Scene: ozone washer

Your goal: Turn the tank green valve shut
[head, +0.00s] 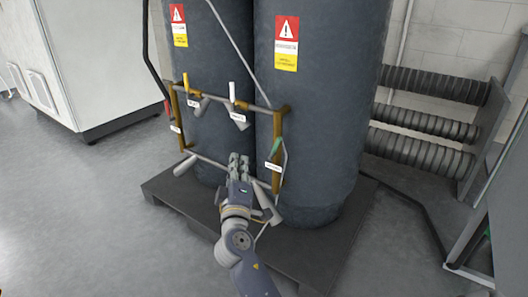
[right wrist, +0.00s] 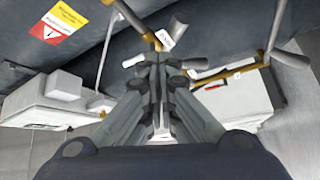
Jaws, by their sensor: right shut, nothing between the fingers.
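Two tall dark grey tanks (head: 310,110) stand side by side with a pipe frame (head: 279,125) on their front. A small green valve handle (head: 275,148) sits on the right upright of that frame, above a white tag. My right gripper (head: 239,158) is shut and empty, in front of the tanks, left of the green handle and slightly lower. They look apart in the head view. In the right wrist view the closed fingers (right wrist: 160,65) point toward the pipes; I cannot make out the green handle there. My left gripper is not in view.
A yellow handle (head: 187,82), a white handle (head: 232,92) and a red handle (head: 168,107) are on the same frame. The tanks stand on a dark low platform (head: 170,205). Ribbed pipes (head: 425,125) are at right, a white cabinet (head: 100,60) at left. Floor at left is clear.

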